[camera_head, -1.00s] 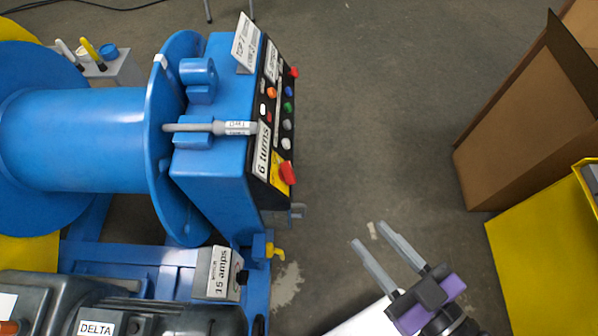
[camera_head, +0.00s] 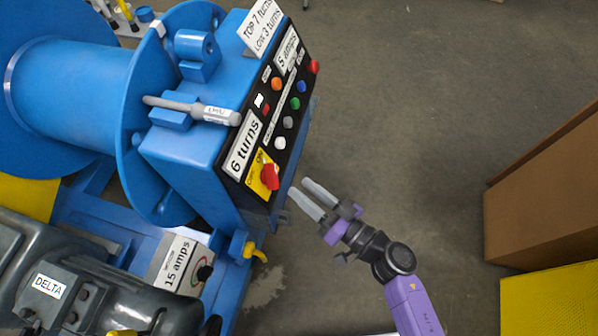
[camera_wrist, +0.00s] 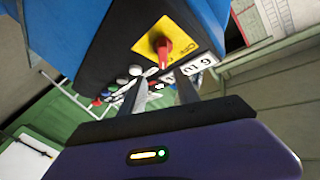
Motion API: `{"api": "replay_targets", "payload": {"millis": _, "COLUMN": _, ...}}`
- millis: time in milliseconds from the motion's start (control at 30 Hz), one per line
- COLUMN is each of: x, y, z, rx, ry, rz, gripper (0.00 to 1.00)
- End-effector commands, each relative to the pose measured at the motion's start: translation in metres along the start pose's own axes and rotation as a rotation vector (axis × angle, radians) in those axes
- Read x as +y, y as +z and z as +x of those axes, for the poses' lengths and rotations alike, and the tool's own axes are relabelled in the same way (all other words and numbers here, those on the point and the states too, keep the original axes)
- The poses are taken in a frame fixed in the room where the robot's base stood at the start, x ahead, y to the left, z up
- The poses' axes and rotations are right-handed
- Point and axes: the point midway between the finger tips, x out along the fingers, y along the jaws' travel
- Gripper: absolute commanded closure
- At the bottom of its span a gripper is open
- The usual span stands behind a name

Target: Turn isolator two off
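A red rotary knob (camera_head: 270,177) on a yellow plate (camera_head: 258,184) sits at the near end of the black control panel, below the "6 turns" label. The knob also shows in the wrist view (camera_wrist: 163,46), just beyond my fingertips. My gripper (camera_head: 304,190) is open and empty, with its two fingers apart and pointing at the panel. In the head view its fingertips are a little right of and below the knob, and I see no contact. Which of the controls is isolator two cannot be read.
Above the knob the panel holds several coloured buttons (camera_head: 295,103). A yellow handle (camera_head: 254,252) sticks out below the blue cabinet (camera_head: 190,150). A "15 amps" box (camera_head: 178,262) stands at lower left. A brown carton (camera_head: 540,205) is at right; the floor between is clear.

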Motion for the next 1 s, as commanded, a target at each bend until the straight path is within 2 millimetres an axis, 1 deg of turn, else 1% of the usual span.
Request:
{"api": "replay_targets", "payload": {"millis": 33, "x": -0.002, "y": 0.008, "z": -0.001, "rx": -0.024, "ry": -0.009, "rz": 0.053, "gripper": 0.62}}
{"api": "replay_targets", "payload": {"millis": 67, "x": -0.004, "y": 0.01, "z": -0.002, "rx": -0.031, "ry": -0.016, "rz": 0.082, "gripper": 0.62}}
{"api": "replay_targets", "payload": {"millis": 200, "x": -0.007, "y": 0.012, "z": -0.001, "rx": -0.04, "ry": -0.028, "rz": 0.176, "gripper": 0.62}}
{"api": "replay_targets", "payload": {"millis": 267, "x": -0.007, "y": 0.012, "z": 0.001, "rx": -0.04, "ry": -0.028, "rz": 0.192, "gripper": 0.62}}
{"api": "replay_targets", "payload": {"millis": 367, "x": -0.008, "y": 0.012, "z": 0.009, "rx": -0.039, "ry": -0.029, "rz": 0.199, "gripper": 0.62}}
{"api": "replay_targets", "payload": {"millis": 700, "x": -0.009, "y": 0.014, "z": 0.06, "rx": -0.038, "ry": -0.03, "rz": 0.196, "gripper": 0.62}}
{"api": "replay_targets", "payload": {"millis": 833, "x": -0.009, "y": 0.015, "z": 0.071, "rx": -0.038, "ry": -0.027, "rz": 0.196, "gripper": 0.62}}
{"api": "replay_targets", "payload": {"millis": 1000, "x": -0.01, "y": 0.014, "z": 0.076, "rx": -0.038, "ry": -0.027, "rz": 0.196, "gripper": 0.62}}
